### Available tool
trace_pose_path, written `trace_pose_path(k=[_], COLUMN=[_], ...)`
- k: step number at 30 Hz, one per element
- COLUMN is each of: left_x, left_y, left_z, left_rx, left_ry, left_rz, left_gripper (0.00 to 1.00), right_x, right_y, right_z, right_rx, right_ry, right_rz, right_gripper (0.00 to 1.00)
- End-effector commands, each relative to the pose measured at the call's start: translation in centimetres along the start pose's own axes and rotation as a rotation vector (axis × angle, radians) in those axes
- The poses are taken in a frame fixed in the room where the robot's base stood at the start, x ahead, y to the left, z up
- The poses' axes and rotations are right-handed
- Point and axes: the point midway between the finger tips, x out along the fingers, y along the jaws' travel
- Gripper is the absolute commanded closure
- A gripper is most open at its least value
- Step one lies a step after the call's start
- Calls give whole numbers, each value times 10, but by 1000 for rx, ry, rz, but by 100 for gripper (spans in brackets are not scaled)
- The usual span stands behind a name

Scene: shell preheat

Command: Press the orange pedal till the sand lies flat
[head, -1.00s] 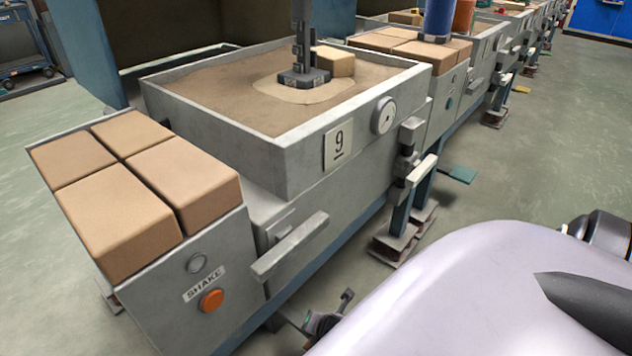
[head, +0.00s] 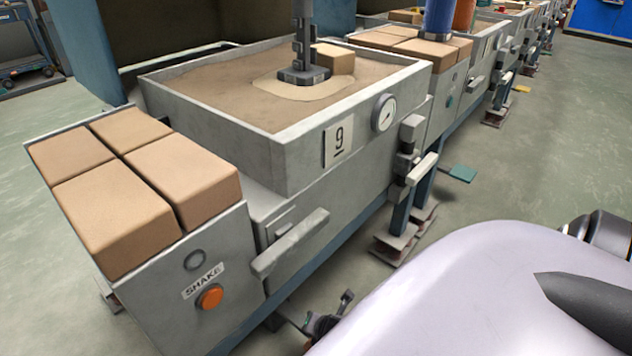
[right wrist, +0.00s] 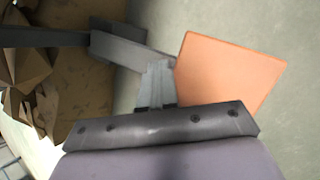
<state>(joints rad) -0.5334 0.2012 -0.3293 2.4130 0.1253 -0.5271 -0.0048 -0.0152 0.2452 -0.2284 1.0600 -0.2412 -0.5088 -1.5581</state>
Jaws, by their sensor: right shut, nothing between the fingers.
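The orange pedal (right wrist: 232,75) shows as a flat orange plate in the right wrist view. My right gripper (right wrist: 157,75) is shut and empty. Its tips appear beside the pedal's left edge; I cannot tell whether they touch it. The sand (head: 215,88) fills the grey box (head: 300,160) marked 9 in the head view. A paler patch of sand surrounds the foot of a dark upright post (head: 303,50), and a tan block (head: 335,57) rests beside it. The sand looks slightly uneven around the patch. My left gripper is not in view.
A bin with several tan blocks (head: 110,210) stands at the left, above an orange round button (head: 210,297) labelled SHAKE. A grey bar handle (head: 290,243) juts out from the front. A teal floor plate (head: 462,174) lies farther right. Open floor (head: 540,160) is at the right.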

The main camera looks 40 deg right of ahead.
Motion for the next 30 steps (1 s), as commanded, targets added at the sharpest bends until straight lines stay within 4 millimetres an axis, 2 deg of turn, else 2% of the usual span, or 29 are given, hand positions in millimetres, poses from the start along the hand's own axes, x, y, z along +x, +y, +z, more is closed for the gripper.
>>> trace_pose_path(k=[30], left_x=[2], left_y=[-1], left_z=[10], left_rx=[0], left_ry=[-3], left_rz=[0], left_gripper=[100], right_x=[11], right_y=[-9], right_z=[-10], right_rx=[-1], right_ry=[6], right_rz=[-7], right_gripper=[100])
